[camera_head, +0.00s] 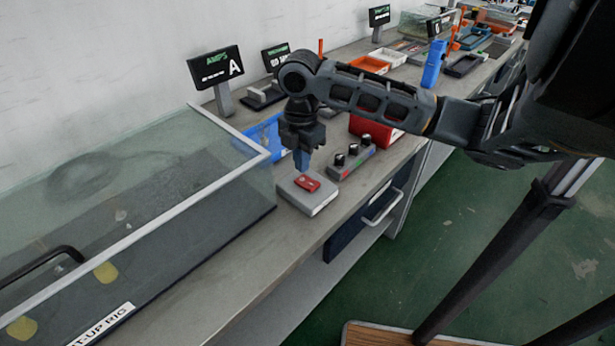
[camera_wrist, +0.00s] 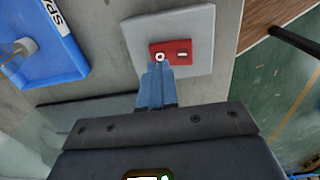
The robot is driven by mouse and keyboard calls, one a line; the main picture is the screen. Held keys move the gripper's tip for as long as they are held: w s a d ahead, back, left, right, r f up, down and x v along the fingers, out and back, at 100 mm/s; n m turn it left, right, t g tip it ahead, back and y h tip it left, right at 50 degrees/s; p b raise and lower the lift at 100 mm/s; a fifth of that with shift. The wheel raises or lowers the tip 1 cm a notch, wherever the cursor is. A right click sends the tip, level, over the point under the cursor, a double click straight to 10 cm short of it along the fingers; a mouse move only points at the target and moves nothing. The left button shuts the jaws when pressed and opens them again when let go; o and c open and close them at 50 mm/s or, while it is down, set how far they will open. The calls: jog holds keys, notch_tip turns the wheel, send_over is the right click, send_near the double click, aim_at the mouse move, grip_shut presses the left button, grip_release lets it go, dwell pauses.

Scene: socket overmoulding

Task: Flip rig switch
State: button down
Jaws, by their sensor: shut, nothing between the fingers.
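The rig switch is a red rocker (camera_head: 307,184) on a light grey box (camera_head: 320,203) near the bench's front edge. In the wrist view the red rocker (camera_wrist: 183,47) shows a white ring mark at its left end and a white bar mark at its right end, on the grey plate (camera_wrist: 200,20). My gripper (camera_head: 302,168) points down with its blue fingers shut and empty. In the wrist view the fingertips (camera_wrist: 157,66) are at the ring-marked end of the rocker. I cannot tell whether they touch it. The fingers hide a little of the rocker's lower left edge.
A glass tank (camera_head: 130,200) stands close to the left of the switch box. A blue tray (camera_head: 264,137) lies behind it, and a grey block with black knobs (camera_head: 350,160) and a red bin (camera_head: 375,130) stand to the right. The bench strip in front is clear.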

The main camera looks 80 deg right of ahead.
aim_at(303, 179)
notch_tip(303, 179, up, 4)
jog(key=p, duration=0.2)
jog(key=shift+r+p, duration=0.1)
jog(key=shift+p, duration=0.2)
jog(key=shift+s, duration=0.1)
dwell(0.4)
